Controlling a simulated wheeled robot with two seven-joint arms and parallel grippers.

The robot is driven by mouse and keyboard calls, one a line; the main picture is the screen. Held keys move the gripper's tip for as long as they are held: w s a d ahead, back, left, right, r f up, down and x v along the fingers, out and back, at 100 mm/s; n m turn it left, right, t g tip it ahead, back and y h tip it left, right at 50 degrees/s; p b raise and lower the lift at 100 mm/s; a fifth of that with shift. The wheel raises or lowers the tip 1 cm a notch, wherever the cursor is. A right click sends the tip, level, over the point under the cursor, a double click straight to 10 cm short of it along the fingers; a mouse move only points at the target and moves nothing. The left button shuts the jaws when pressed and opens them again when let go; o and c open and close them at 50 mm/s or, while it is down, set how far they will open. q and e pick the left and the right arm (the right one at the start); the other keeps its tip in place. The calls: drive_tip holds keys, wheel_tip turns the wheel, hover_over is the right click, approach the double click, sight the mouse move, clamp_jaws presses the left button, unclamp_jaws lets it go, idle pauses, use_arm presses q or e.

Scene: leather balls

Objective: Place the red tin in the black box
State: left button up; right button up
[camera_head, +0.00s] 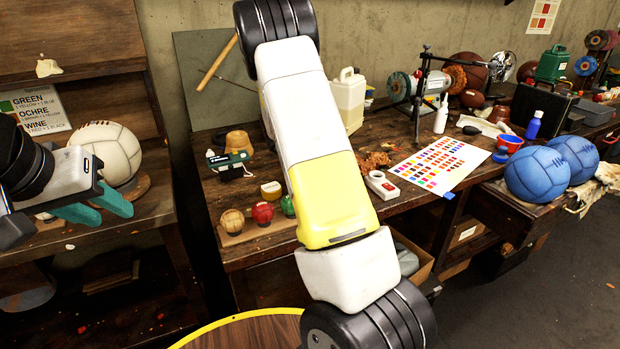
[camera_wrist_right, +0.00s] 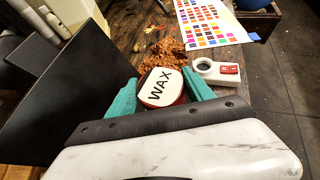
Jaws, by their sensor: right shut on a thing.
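The red tin (camera_wrist_right: 162,88), with a white lid reading WAX and a red side, is between the teal fingers of my right gripper (camera_wrist_right: 162,95) in the right wrist view. The gripper is shut on it. In the head view the tin and right gripper are not visible; my arm covers the middle of the bench. A black box (camera_head: 541,112) stands at the back right of the bench in the head view; its inside is hard to see. My left gripper (camera_head: 108,206) is at the left, its teal fingers apart and empty, before the shelf with a pale ball.
Wood shavings (camera_wrist_right: 166,58), a white device with a red label (camera_wrist_right: 216,72) and a colour chart (camera_wrist_right: 212,22) lie near the tin. A large black panel (camera_wrist_right: 70,88) fills the wrist view's left. Blue balls (camera_head: 537,175) and a white bottle (camera_head: 441,115) stand right.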

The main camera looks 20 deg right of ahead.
drive_tip(key=d, duration=0.1)
drive_tip(key=d+m, duration=0.1)
drive_tip(key=d+f+g, duration=0.1)
drive_tip(key=shift+w, duration=0.4)
drive_tip(key=shift+m, duration=0.3)
wheel_tip(320, 180, down, 5)
drive_tip(key=shift+d+f, duration=0.1)
drive_tip(key=shift+f, duration=2.3)
drive_tip(key=shift+f, duration=0.1)
drive_tip(key=o, duration=1.5)
